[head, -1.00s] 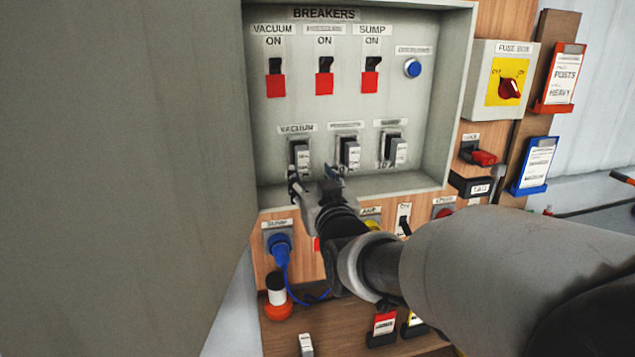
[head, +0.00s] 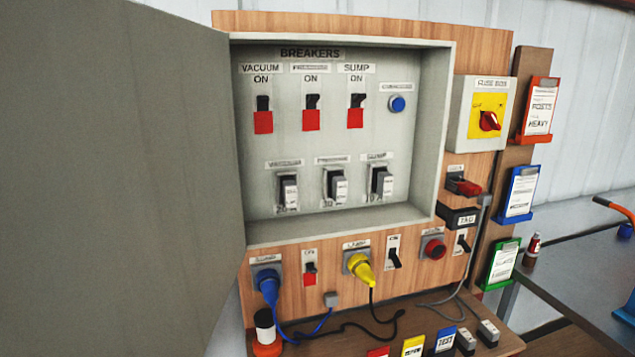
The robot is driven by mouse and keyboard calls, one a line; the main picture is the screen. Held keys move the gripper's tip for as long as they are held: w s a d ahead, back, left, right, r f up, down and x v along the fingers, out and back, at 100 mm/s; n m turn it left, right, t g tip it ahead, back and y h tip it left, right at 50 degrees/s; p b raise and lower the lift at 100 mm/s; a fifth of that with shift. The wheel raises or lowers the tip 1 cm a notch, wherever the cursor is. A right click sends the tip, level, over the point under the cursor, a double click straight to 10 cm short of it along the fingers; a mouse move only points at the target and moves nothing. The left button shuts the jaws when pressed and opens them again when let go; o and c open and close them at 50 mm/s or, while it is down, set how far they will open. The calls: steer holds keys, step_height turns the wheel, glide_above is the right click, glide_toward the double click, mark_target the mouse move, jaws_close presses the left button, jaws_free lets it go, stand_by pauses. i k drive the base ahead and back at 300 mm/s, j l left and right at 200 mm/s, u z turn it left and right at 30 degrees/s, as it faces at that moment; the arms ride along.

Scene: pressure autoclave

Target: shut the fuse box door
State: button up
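The fuse box (head: 449,150) is an open grey cabinet on a wooden panel. Its large grey door (head: 115,180) stands wide open on the left side and fills the left of the head view. Inside are three breaker switches with red parts under the BREAKERS label, a blue button (head: 397,103), and a lower row of three fuses, the middle one (head: 336,186) among them. My gripper is not in the head view now.
A small box with a red rotary switch (head: 488,121) is right of the cabinet. Below are a blue plug (head: 267,287), a yellow plug (head: 361,268) and cables. A ledge (head: 420,312) holds coloured tags. Card holders hang at the right.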

mark_target(122, 232)
steer(key=k+j, duration=0.1)
steer(key=j, duration=0.3)
steer(key=k+j, duration=0.1)
steer(key=j, duration=0.25)
steer(key=k+j, duration=0.1)
steer(key=j, duration=0.3)
steer(key=k+j, duration=0.1)
steer(key=j, duration=0.25)
steer(key=k+j, duration=0.25)
steer(key=k+l, duration=0.05)
